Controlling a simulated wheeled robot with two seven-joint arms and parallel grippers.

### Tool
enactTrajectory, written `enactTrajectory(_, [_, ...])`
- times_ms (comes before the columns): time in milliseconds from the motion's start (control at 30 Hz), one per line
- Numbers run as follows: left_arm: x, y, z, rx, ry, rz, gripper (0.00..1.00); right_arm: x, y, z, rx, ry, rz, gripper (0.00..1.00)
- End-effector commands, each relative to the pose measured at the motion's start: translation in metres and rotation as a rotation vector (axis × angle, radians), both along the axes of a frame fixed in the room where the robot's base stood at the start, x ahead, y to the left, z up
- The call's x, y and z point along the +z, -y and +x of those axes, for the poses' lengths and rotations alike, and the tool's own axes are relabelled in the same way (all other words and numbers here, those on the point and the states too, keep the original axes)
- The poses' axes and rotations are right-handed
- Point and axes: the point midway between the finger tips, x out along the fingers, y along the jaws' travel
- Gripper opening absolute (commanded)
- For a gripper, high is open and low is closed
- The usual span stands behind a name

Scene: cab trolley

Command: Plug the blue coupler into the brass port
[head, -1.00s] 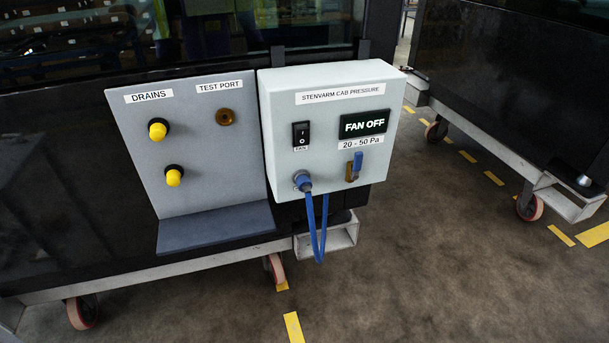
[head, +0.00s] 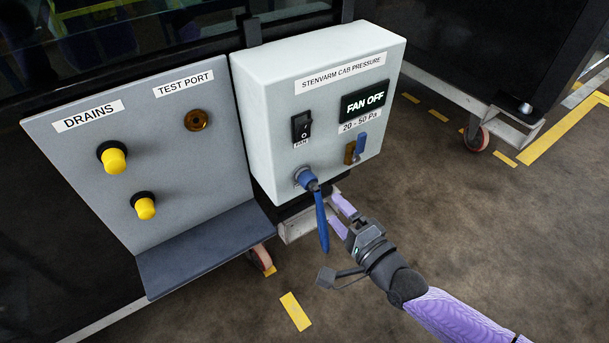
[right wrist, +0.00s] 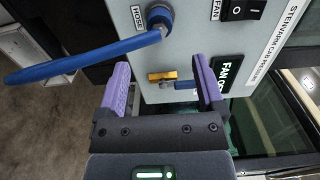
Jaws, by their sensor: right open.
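The blue coupler (head: 308,179) sits in a round fitting low on the grey box's front, with a blue hose (head: 322,222) hanging from it. In the right wrist view the coupler (right wrist: 160,16) is at the top beside the HOSE label, and the hose (right wrist: 85,55) runs off left. The brass port (head: 196,120) is an empty round fitting under the TEST PORT label on the grey panel. My right gripper (head: 333,208) is open and empty, below and to the right of the coupler, near the hose. In the right wrist view its purple fingers (right wrist: 160,66) are spread apart. My left gripper is out of view.
The grey box (head: 262,110) carries a fan switch (head: 301,126), a FAN OFF display (head: 365,101) and a brass valve with a blue lever (head: 360,147). Two yellow-capped drains (head: 114,160) (head: 145,208) stick out of the panel, above a dark shelf (head: 205,250). Open floor lies right.

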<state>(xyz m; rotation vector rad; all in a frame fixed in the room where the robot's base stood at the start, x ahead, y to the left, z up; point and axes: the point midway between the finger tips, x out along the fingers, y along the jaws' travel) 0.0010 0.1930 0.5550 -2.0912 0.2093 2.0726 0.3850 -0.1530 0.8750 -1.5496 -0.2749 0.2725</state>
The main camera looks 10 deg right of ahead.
Motion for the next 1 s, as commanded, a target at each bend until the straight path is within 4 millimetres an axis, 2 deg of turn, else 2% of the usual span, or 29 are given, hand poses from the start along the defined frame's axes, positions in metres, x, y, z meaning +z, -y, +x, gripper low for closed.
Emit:
enactTrajectory(267, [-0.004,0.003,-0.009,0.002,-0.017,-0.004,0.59,-0.001,-0.002,0.007,-0.001,0.003,-0.001,0.87])
enactTrajectory(700, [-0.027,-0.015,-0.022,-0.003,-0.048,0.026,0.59,-0.003,-0.024,0.066,-0.001,0.000,-0.002,0.87])
enactTrajectory(1000, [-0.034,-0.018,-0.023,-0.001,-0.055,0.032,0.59,-0.001,-0.031,0.084,-0.001,-0.001,-0.004,0.87])
